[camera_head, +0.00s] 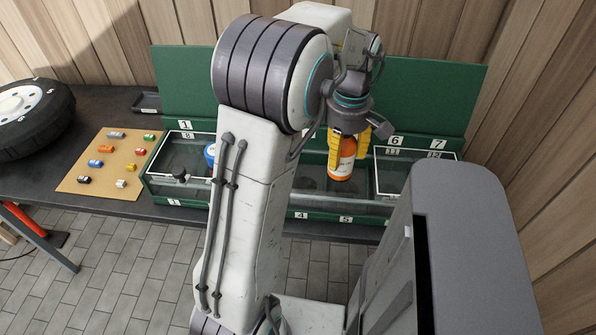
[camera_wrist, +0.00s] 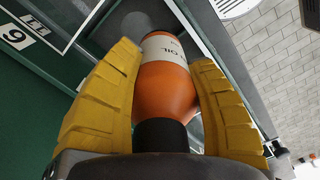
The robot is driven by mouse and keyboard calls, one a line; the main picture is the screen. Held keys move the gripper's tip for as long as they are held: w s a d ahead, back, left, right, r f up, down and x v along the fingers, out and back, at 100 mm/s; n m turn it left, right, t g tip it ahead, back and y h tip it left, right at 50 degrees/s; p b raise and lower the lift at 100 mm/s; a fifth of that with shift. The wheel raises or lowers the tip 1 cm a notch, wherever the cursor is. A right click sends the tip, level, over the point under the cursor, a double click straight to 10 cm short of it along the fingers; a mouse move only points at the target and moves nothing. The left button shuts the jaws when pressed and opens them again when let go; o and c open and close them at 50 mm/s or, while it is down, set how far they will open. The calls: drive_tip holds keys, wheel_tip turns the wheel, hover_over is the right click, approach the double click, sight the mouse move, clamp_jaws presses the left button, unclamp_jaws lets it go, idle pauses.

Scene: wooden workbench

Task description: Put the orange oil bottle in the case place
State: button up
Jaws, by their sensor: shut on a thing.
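The orange oil bottle (camera_head: 343,160) is upright between the yellow fingers of my gripper (camera_head: 346,150), over the right part of the green case (camera_head: 308,215). In the wrist view the orange bottle (camera_wrist: 165,88), with a white label and a dark cap, sits between both yellow fingers of my gripper (camera_wrist: 168,100). The gripper is shut on it. The bottle's lower end is at an open compartment of the case; I cannot tell whether it touches the floor there. My arm hides the middle of the case.
A blue-topped thing (camera_head: 210,154) stands in the case, partly behind my arm. Glass-like lidded compartments (camera_head: 184,155) lie at both sides. A tan board (camera_head: 105,165) with several small coloured pieces and a tyre (camera_head: 40,130) are on the bench at left. The green lid stands behind.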

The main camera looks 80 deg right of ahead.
drive_tip(key=shift+w+d+f, duration=0.45)
drive_tip(key=shift+w+f, duration=0.95)
drive_tip(key=shift+f, duration=0.15)
drive_tip(key=shift+w+d+f, duration=0.4)
drive_tip(key=shift+w+f, duration=0.95)
drive_tip(key=shift+f, duration=0.15)
drive_tip(key=shift+w+d+f, duration=0.45)
drive_tip(key=shift+w+f, duration=0.95)
drive_tip(key=shift+f, duration=0.15)
drive_tip(key=shift+f, duration=0.1)
drive_tip(key=shift+f, duration=0.1)
drive_tip(key=o, duration=1.2)
wheel_tip(320, 180, up, 12)
drive_tip(key=shift+r+p, duration=0.2)
drive_tip(key=shift+p, duration=0.4)
